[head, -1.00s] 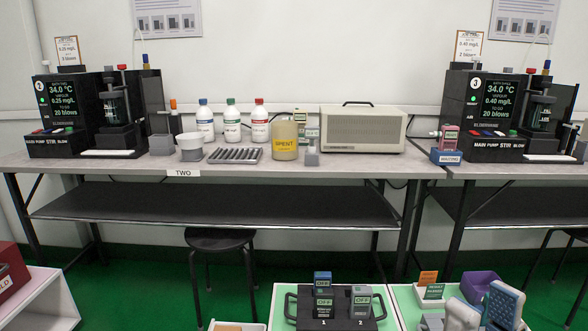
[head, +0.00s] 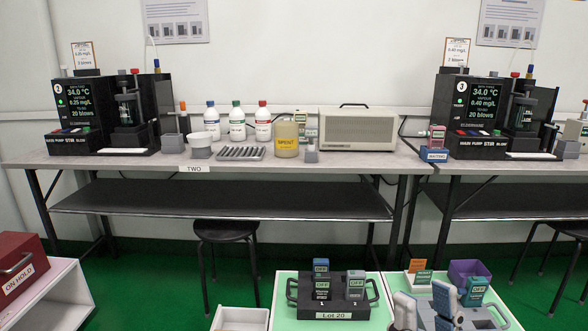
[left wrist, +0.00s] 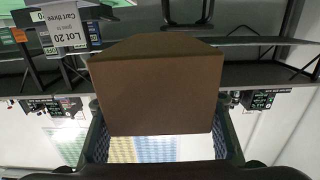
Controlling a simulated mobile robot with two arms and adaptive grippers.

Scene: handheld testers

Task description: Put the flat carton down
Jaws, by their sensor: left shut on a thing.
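The flat carton (left wrist: 155,85) is a plain brown box filling the middle of the left wrist view. My left gripper (left wrist: 158,118) is shut on it, with one dark textured finger along each side. The carton hides much of what lies behind it. Neither the carton nor my left gripper shows in the head view. My right gripper (head: 425,305) is at the bottom right of the head view, its two padded fingers apart with nothing seen between them.
A black carrier (head: 333,313) marked Lot 20 holds handheld testers on a pale green top. An empty-looking white tray (head: 240,318) is left. The ON HOLD red box (head: 20,270) is far left. The bench (head: 300,170) stands behind.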

